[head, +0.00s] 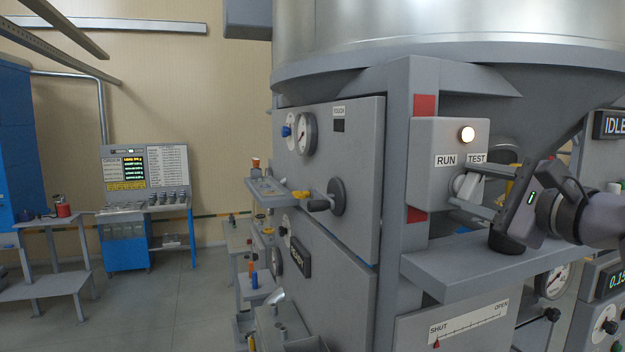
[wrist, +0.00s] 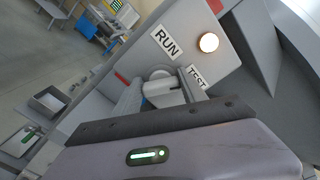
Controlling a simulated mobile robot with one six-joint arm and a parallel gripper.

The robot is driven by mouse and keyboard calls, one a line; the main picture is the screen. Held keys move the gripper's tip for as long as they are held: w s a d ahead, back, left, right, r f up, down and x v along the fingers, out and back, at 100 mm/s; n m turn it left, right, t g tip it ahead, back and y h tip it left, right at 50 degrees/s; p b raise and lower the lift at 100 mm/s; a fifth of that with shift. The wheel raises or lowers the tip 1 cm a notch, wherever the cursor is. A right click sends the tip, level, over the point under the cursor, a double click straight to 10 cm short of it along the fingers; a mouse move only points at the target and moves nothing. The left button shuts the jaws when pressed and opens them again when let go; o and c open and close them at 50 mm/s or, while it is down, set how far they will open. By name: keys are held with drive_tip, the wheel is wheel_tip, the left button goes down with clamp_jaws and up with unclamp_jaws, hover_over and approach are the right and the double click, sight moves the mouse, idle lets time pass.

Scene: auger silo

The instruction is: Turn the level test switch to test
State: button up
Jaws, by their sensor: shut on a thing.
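The level test switch (head: 466,186) is a pale knob on a grey box, below the RUN label (head: 446,161) and the TEST label (head: 477,158). In the head view its handle looks tilted up and right, toward TEST. It also shows in the wrist view (wrist: 163,90), between my two fingers. My gripper (head: 469,189) reaches in from the right and is shut on the knob. The fingers hide part of the knob, so its exact angle is hard to tell. A round lamp (head: 467,134) above the labels glows white.
A grey ledge (head: 480,262) juts out just below my gripper. The steel silo (head: 450,30) stands above. A grey cabinet with a black handle (head: 337,196) is at left of the post. A slide marked SHUT and OPEN (head: 465,325) is below. Open floor lies left.

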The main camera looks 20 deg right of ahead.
drive_tip(key=shift+m, duration=0.3)
drive_tip(key=o, duration=1.4)
drive_tip(key=shift+c, duration=0.2)
drive_tip(key=s+d+b, duration=0.1)
drive_tip(key=s+b, duration=0.2)
drive_tip(key=s, duration=1.4)
drive_tip(key=shift+s+d+b, duration=0.2)
drive_tip(key=shift+s+b, duration=0.05)
drive_tip(key=shift+b, duration=0.1)
